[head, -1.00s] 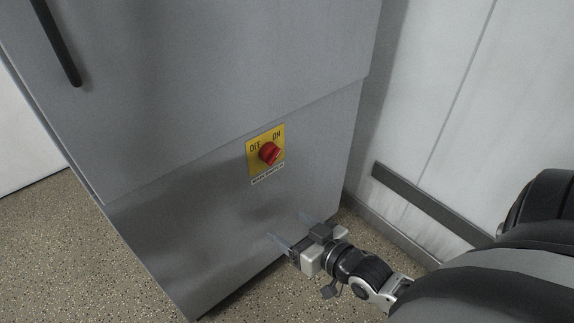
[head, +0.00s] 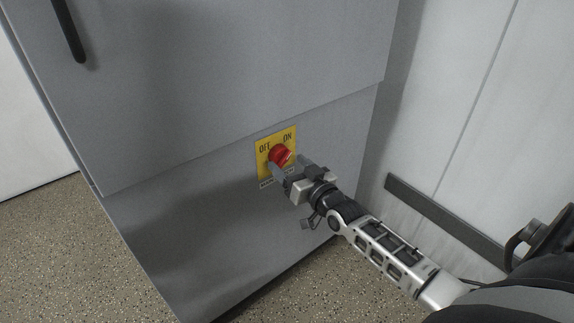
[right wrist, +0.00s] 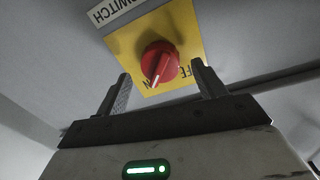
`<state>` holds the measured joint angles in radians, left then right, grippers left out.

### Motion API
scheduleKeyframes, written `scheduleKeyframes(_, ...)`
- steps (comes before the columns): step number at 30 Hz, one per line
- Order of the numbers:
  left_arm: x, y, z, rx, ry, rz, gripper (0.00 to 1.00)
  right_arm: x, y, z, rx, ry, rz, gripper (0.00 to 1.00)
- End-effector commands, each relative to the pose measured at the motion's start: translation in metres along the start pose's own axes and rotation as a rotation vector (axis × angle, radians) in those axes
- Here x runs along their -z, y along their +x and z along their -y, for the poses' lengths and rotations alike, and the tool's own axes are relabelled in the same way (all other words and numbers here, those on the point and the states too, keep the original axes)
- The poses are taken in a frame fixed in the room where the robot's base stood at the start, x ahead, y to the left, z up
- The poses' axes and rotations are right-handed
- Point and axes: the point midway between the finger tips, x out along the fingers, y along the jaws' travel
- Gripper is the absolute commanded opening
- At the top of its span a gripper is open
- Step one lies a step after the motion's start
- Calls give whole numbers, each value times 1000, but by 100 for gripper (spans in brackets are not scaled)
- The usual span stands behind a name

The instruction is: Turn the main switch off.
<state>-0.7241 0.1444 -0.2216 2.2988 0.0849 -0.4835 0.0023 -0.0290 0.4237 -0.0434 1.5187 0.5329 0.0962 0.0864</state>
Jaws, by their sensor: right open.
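The main switch is a red rotary knob (head: 281,155) on a yellow plate (head: 262,148) marked OFF and ON, set on the grey cabinet front. In the right wrist view the knob (right wrist: 160,62) appears with its white pointer line aimed at the partly hidden ON label. My right gripper (head: 288,164) is open at the switch, partly covering the plate and the white label below it. In the right wrist view its fingers stand on either side of the knob, with gaps showing on both sides. My left gripper is not in view.
The grey cabinet (head: 180,225) has a black handle (head: 69,30) at upper left. A white wall (head: 445,90) with a dark rail (head: 440,218) stands to the right. Speckled floor (head: 60,250) lies at lower left.

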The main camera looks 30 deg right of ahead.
Motion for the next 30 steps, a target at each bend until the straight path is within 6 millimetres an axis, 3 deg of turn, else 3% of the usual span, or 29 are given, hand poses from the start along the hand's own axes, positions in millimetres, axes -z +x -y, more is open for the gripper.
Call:
scheduleKeyframes(6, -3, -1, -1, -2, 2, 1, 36, -1, 17, 0, 0, 0, 1, 70)
scheduleKeyframes(14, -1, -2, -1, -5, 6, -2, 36, 0, 18, 0, 0, 1, 2, 70)
scheduleKeyframes(15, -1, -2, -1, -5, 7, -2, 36, 0, 18, 0, 0, 1, 2, 67)
scheduleKeyframes(20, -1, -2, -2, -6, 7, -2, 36, 0, 18, 0, 0, 1, 1, 25)
scheduleKeyframes(30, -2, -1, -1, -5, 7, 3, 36, 0, 18, 0, 0, -31, 0, 25)
